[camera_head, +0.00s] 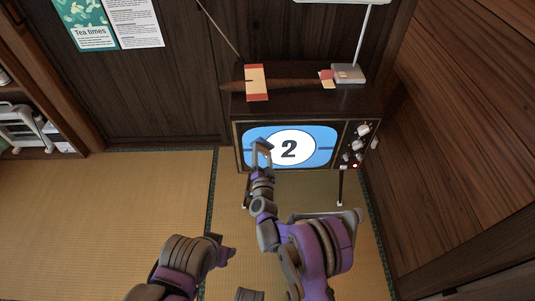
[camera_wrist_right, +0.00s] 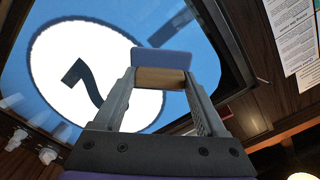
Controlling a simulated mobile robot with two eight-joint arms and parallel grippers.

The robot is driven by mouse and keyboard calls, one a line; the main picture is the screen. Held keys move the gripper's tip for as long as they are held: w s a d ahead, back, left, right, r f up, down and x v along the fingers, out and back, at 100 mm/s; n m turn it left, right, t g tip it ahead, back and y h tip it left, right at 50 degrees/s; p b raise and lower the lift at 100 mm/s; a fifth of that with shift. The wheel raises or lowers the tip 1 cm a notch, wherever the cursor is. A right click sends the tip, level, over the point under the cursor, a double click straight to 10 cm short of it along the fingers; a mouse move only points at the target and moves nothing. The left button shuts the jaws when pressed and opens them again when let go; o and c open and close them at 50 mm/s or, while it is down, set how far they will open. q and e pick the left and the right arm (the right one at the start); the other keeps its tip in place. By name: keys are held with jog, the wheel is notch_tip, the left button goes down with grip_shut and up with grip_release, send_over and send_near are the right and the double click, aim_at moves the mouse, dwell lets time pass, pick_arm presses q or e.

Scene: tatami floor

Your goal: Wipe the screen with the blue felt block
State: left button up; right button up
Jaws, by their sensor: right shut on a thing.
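The screen (camera_head: 320,147) of an old television shows a black 2 on a white oval over blue. It also fills the upper left of the right wrist view (camera_wrist_right: 112,28). My right gripper (camera_head: 261,147) is in front of the left part of the screen. In the right wrist view, my right gripper (camera_wrist_right: 162,80) is shut on the blue felt block (camera_wrist_right: 163,59), which has a tan layer on the gripper side. The block is at or very near the screen; I cannot tell if it touches. My left gripper (camera_head: 229,254) is low over the floor, its fingers unclear.
The television's dark cabinet (camera_head: 300,103) bears a long wooden object with a red and white piece (camera_head: 257,83) and a lamp base (camera_head: 348,73). Knobs (camera_head: 362,130) line the screen's right side. A wooden wall stands close at right. Tatami floor (camera_head: 100,220) is clear at left.

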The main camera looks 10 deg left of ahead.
jog(key=shift+s, duration=0.1)
jog(key=shift+b+v, duration=0.3)
jog(key=shift+v, duration=2.6)
jog(key=v, duration=0.3)
jog(key=shift+b, duration=0.3)
jog(key=shift+d, duration=0.1)
